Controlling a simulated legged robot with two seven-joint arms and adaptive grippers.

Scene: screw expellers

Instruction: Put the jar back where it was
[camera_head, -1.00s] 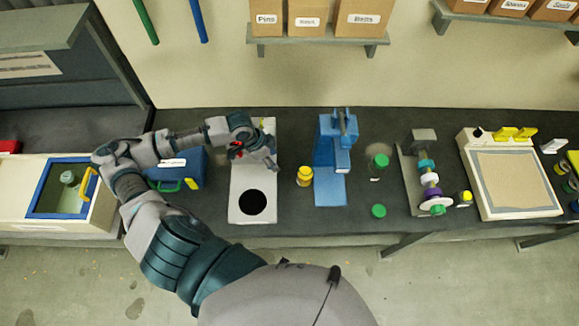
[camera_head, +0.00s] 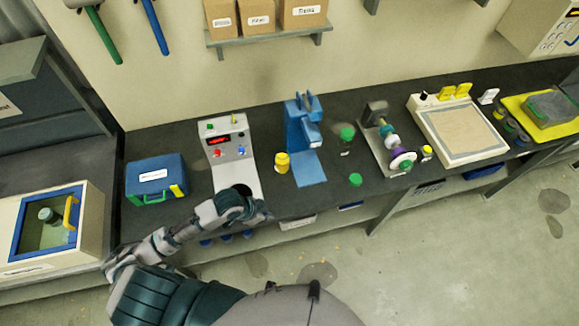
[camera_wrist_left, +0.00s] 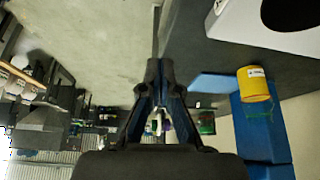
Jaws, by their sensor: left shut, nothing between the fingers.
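A clear jar with a green lid (camera_head: 347,133) stands on the dark bench, right of the blue press. A yellow jar (camera_head: 282,162) stands left of the press and also shows in the left wrist view (camera_wrist_left: 256,84). Another small jar (camera_head: 48,215) sits inside the blue-framed box at the left. I cannot tell which jar the task means. My left gripper (camera_wrist_left: 160,66) is shut and empty, apart from all the jars. In the head view its arm reaches the bench's front edge, hiding the lower part of the white control box; the fingers are unclear. My right gripper is out of view.
A white control box (camera_head: 226,140), a blue case (camera_head: 154,180) and the blue press (camera_head: 304,150) stand on the bench. A green lid-like disc (camera_head: 355,180) lies near the front edge. A spindle device (camera_head: 390,140) and a sand-coloured tray (camera_head: 460,130) are farther right.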

